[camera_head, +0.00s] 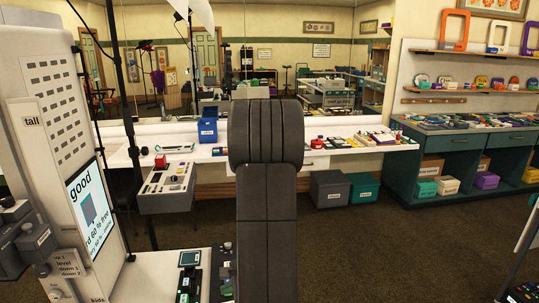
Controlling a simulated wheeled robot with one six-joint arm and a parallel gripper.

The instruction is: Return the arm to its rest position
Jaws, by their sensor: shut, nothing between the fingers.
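A dark grey, ribbed shape (266,150), which looks like part of my arm, rises from the bottom edge through the middle of the head view. Its broad upper end stands in front of the white counter. My gripper does not show in this view, so its fingers and anything near them are hidden or out of frame.
A white machine with a screen (88,210) stands close at the left, with a low ledge of small devices (190,272). Teal cabinets (437,152) stand right. Brown floor (390,245) is open at right.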

